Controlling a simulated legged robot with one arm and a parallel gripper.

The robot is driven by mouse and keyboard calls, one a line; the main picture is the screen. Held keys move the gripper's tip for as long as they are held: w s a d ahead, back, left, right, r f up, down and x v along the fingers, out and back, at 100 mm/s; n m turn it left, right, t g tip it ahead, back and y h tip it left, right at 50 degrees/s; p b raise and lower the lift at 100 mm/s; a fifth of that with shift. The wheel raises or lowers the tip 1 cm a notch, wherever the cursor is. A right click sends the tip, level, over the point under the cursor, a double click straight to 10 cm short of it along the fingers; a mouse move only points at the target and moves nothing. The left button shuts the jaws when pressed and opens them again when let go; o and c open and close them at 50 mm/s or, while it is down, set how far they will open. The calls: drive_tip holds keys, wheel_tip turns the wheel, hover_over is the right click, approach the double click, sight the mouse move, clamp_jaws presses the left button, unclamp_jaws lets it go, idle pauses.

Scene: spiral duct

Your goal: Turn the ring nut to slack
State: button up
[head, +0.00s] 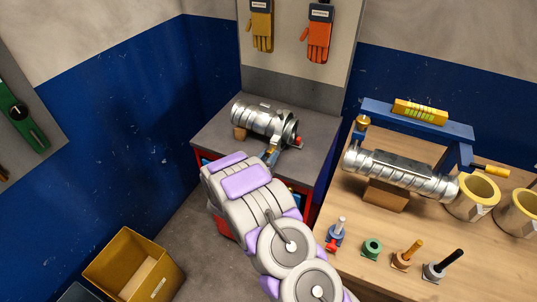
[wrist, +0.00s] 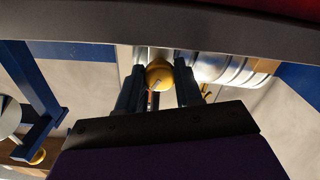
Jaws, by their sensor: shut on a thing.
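A silver spiral duct (head: 262,120) lies on the grey top of a cabinet in the head view, with a dark collar at its right end. My gripper (head: 271,157) is at the near side of this duct; its fingertips are small and partly hidden there. In the wrist view my gripper (wrist: 160,88) has its two dark fingers on either side of a rounded yellow piece with a pale mark, which appears to be the ring nut (wrist: 158,73). The fingers are shut on it. The silver duct (wrist: 222,66) is just behind. The nut is hidden in the head view.
A wooden bench (head: 350,262) at right holds another silver duct (head: 400,172), a blue frame (head: 425,120) with a yellow level, yellow rings and several small fittings. A small red part (head: 298,140) is right of my gripper. A yellow bin (head: 130,268) stands on the floor.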

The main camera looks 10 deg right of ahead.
drive_tip(key=shift+a+r, duration=0.1)
drive_tip(key=o, duration=1)
drive_tip(key=shift+a, duration=0.1)
drive_tip(key=p+v, duration=0.2)
drive_tip(key=v, duration=1.5)
drive_tip(key=shift+a, duration=0.1)
